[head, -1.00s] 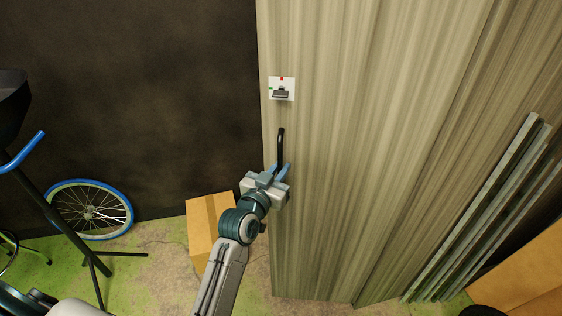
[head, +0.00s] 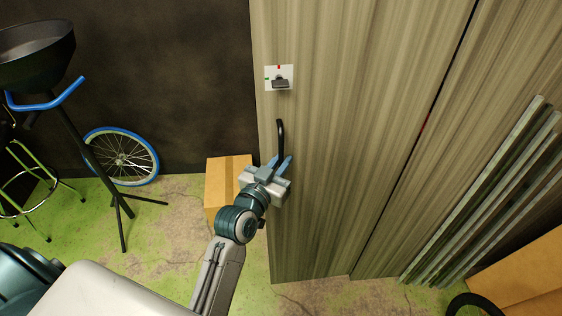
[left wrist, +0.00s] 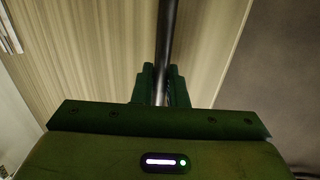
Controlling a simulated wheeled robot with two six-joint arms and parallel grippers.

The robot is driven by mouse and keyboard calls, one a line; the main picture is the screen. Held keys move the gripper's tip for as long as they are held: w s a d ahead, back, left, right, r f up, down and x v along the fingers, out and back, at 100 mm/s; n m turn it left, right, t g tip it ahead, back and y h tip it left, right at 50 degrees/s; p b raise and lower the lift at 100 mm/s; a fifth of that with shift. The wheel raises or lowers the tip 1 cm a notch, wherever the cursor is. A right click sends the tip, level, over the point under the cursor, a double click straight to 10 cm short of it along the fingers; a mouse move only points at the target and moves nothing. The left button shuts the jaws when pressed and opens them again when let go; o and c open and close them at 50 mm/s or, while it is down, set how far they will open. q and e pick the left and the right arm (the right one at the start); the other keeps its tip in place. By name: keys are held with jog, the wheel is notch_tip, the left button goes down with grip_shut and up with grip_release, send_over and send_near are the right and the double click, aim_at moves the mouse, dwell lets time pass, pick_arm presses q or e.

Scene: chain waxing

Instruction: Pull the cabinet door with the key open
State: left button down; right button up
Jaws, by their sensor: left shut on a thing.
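The cabinet door (head: 345,130) is tall, with a pale wood grain. A white lock plate with a dark key (head: 280,83) in it sits near its left edge. Below it is a black vertical bar handle (head: 281,133). My left gripper (head: 280,165) is shut on the lower part of this handle. The left wrist view shows the handle (left wrist: 168,40) running up from between the fingers (left wrist: 160,88). A thin dark gap with a bit of red shows along the door's right side. My right gripper is not in view.
A cardboard box (head: 222,180) stands on the floor left of the door. A bicycle wheel (head: 122,157) leans on the dark wall, near a black stand (head: 100,175). Grey planks (head: 485,200) lean at the right, by another cardboard box (head: 530,275).

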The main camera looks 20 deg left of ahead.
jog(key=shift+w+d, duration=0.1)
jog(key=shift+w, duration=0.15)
pick_arm(q)
jog(key=c, duration=1.6)
grip_release()
jog(key=shift+o, duration=0.2)
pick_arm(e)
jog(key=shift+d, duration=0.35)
